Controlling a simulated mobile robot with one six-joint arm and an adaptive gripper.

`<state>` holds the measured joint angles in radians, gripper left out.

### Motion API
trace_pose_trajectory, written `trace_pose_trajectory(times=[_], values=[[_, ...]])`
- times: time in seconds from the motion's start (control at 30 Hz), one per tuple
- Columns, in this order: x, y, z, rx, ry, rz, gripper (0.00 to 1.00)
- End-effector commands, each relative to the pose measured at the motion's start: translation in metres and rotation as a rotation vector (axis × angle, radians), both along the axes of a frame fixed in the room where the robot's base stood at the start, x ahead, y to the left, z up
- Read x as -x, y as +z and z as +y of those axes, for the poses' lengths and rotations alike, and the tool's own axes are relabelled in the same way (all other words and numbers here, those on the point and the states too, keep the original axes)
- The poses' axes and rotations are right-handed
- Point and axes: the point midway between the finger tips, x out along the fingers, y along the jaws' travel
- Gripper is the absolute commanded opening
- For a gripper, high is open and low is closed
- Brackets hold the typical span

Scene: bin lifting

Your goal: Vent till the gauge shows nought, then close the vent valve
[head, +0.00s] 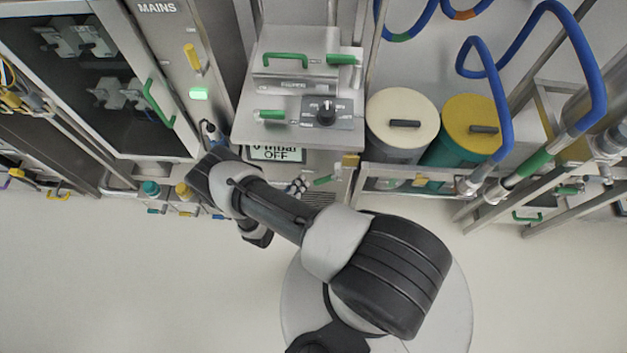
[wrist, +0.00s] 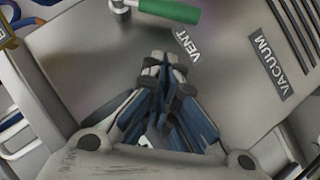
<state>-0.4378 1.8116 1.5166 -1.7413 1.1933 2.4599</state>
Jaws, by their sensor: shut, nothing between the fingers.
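The gauge display (head: 277,153) in the head view shows "0 mbar" above "OFF"; my arm is close to its left edge and may hide further digits. The vent valve's green lever (wrist: 168,10) is at the top of the wrist view, on a metal stem beside the "VENT" label. What looks like the same lever (head: 325,180) is below the display in the head view. My gripper (wrist: 163,62) is shut and empty over the panel, apart from the lever. Its fingertips (head: 298,186) show just left of the lever in the head view.
A "VACUUM" label (wrist: 272,62) and dark slots are on the panel's right. A cream-lidded drum (head: 402,108) and a yellow-lidded drum (head: 472,118) stand to the right. Blue hoses (head: 585,60) hang at far right. A glass-door cabinet (head: 85,70) stands left.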

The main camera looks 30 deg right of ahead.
Motion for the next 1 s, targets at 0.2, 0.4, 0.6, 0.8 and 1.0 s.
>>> trace_pose_trajectory(times=[0.2,0.4,0.6,0.8,1.0], values=[[-0.016,-0.021,-0.037,0.002,-0.003,0.002,0.0],[-0.01,-0.038,-0.053,0.002,-0.001,0.0,0.0],[-0.009,-0.043,-0.058,0.002,0.001,0.0,0.0],[-0.009,-0.042,-0.058,0.001,0.002,0.0,0.0],[-0.011,-0.044,-0.057,0.007,0.002,0.004,0.0]])
